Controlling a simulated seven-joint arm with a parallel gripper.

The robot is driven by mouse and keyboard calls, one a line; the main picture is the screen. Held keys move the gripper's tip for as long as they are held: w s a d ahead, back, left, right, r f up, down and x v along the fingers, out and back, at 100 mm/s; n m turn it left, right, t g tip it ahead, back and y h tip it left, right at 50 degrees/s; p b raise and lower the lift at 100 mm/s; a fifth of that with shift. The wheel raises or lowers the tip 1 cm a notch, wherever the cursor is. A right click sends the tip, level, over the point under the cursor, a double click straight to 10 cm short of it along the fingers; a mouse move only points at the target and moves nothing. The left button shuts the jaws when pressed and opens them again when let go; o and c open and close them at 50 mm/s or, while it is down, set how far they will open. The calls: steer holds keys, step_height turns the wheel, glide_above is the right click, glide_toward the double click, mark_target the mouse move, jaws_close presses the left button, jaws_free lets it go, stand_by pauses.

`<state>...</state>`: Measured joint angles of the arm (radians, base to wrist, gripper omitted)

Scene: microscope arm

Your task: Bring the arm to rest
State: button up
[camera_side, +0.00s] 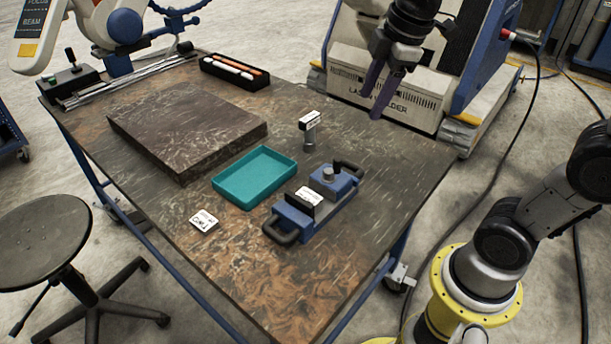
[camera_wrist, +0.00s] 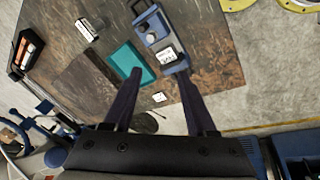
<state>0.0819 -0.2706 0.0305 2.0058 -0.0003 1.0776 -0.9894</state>
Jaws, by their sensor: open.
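My gripper (camera_side: 376,97) hangs in the air above the far right edge of the table (camera_side: 290,285), in front of the laser welder. Its two dark fingers are apart, with nothing between them. In the wrist view my gripper (camera_wrist: 163,80) also shows its fingers spread and empty, with the table below.
On the table are a teal tray (camera_side: 218,190), a blue clamp fixture (camera_side: 292,219), a small post with a label (camera_side: 310,130), a white card (camera_side: 203,221), a dark slab (camera_side: 165,135) and a black rack (camera_side: 234,73). The laser welder (camera_side: 385,100) stands behind.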

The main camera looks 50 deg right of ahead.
steer(key=s+a+f+m+t, duration=0.2)
steer(key=s+f+m, duration=0.3)
steer(key=s+m, duration=0.5)
steer(key=shift+s+a+f, duration=0.2)
steer(key=shift+s, duration=1.05)
